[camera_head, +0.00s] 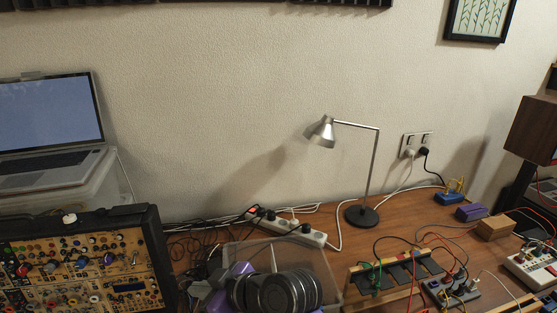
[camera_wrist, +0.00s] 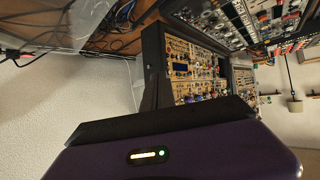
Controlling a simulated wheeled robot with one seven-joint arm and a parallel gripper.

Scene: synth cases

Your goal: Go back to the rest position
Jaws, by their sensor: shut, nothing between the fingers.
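My gripper (camera_wrist: 165,118) shows at the bottom of the wrist view as a dark purple body with a black front edge and a small lit indicator. It is shut and empty. The wrist view is turned on its side, with the synthesizer case (camera_wrist: 195,68) beyond the gripper. In the head view, purple and dark ringed parts that look like my arm are at the bottom middle, over the wooden table (camera_head: 405,212). The fingertips cannot be made out there.
The synthesizer case (camera_head: 85,262) stands at the lower left, below a laptop (camera_head: 45,120). A clear box (camera_head: 325,272) is around the ringed parts. A power strip (camera_head: 290,226), a desk lamp (camera_head: 362,215), patch cables and small modules (camera_head: 495,227) occupy the table.

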